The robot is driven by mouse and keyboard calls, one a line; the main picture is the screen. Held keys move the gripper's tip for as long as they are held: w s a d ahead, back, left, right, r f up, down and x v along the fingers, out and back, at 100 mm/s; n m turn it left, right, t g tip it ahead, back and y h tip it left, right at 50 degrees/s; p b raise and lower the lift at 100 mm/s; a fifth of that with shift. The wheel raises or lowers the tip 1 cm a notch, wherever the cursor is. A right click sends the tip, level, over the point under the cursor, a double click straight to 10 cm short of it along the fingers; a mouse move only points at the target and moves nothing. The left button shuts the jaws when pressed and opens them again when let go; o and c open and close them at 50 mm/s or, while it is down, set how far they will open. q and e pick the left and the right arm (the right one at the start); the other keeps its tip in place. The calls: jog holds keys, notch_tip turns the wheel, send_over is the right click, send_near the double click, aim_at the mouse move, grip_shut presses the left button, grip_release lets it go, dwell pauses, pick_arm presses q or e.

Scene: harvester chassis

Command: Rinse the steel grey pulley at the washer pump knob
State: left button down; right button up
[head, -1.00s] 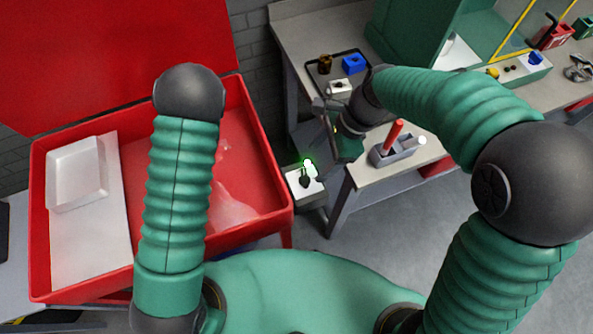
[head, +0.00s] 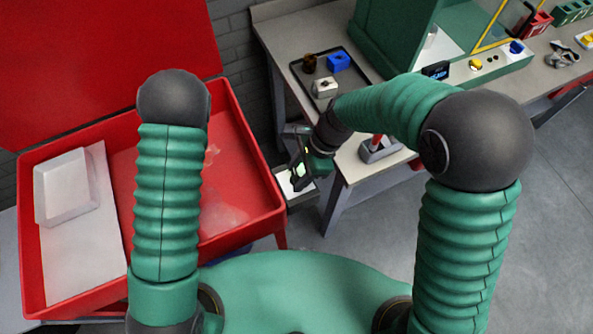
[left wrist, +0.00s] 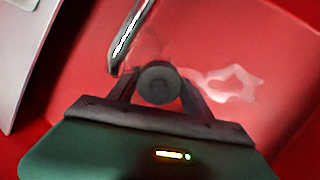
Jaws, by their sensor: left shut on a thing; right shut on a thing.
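The steel grey pulley (left wrist: 158,84) shows in the left wrist view as a small round dark grey piece. My left gripper (left wrist: 158,92) is shut on it, over the red basin of the washer (head: 272,205). A shiny metal spout (left wrist: 130,38) comes down just above and left of the pulley; I cannot tell whether water runs from it. In the head view my left arm hides this gripper. My right gripper (head: 300,172) is down at the white pump box (head: 284,181) beside the washer. It is shut on the washer pump knob, which the gripper hides.
A white tray (head: 68,185) lies at the washer's left. The bench at the back holds a dark tray (head: 300,70) with brown, blue and white parts. A grey holder (head: 378,152) with a red piece stands near my right arm. A green machine (head: 390,35) stands behind.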

jog(key=c, duration=0.4)
jog(key=shift+w+r+m+t, duration=0.1)
jog(key=shift+m+t, duration=0.2)
jog(key=shift+m, duration=0.2)
jog(key=shift+c, duration=0.2)
jog(key=o, duration=1.4)
jog(key=shift+c, duration=0.2)
jog(key=v, duration=1.1)
jog(key=shift+r, duration=0.35)
jog(key=shift+w+d, duration=0.1)
jog(key=shift+w, duration=0.05)
